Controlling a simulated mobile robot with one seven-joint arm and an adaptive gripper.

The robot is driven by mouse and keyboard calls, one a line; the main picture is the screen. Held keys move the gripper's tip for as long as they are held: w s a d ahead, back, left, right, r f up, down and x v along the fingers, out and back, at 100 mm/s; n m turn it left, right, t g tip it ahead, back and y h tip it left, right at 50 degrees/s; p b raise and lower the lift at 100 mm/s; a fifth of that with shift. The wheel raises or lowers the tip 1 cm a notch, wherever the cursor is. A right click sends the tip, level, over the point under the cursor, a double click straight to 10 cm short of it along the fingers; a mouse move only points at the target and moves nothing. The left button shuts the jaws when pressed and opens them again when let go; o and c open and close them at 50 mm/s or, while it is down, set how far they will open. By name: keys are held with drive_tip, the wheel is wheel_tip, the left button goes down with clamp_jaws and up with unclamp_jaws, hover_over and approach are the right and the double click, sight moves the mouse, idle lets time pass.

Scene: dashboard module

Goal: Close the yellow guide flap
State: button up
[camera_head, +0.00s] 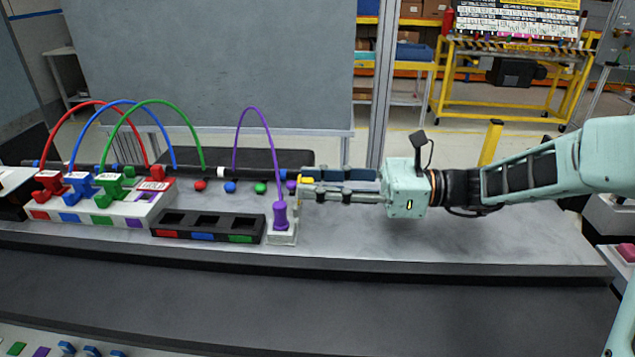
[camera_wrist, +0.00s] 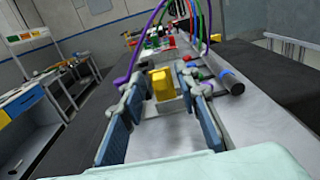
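The yellow guide flap (camera_head: 306,179) shows as a small yellow piece at the right of the pale fixture (camera_head: 283,238) that holds a purple plug (camera_head: 280,214). In the wrist view the flap (camera_wrist: 162,84) looks like a raised yellow block ahead of my gripper. My gripper (camera_head: 304,187) reaches in from the right, level and low over the table. Its two fingers are apart, and the flap appears in the gap near the fingertips (camera_wrist: 160,92). I cannot tell whether a finger touches it. The flap's hinge and lower part are hidden.
A black tray (camera_head: 208,221) with empty slots and a white block (camera_head: 105,212) with red, blue and green plugs stand left of the fixture. A purple cable (camera_head: 257,114) arches above it. A black bar (camera_head: 225,171) runs behind. The table's right part (camera_head: 510,235) is clear.

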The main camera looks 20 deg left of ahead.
clamp_jaws()
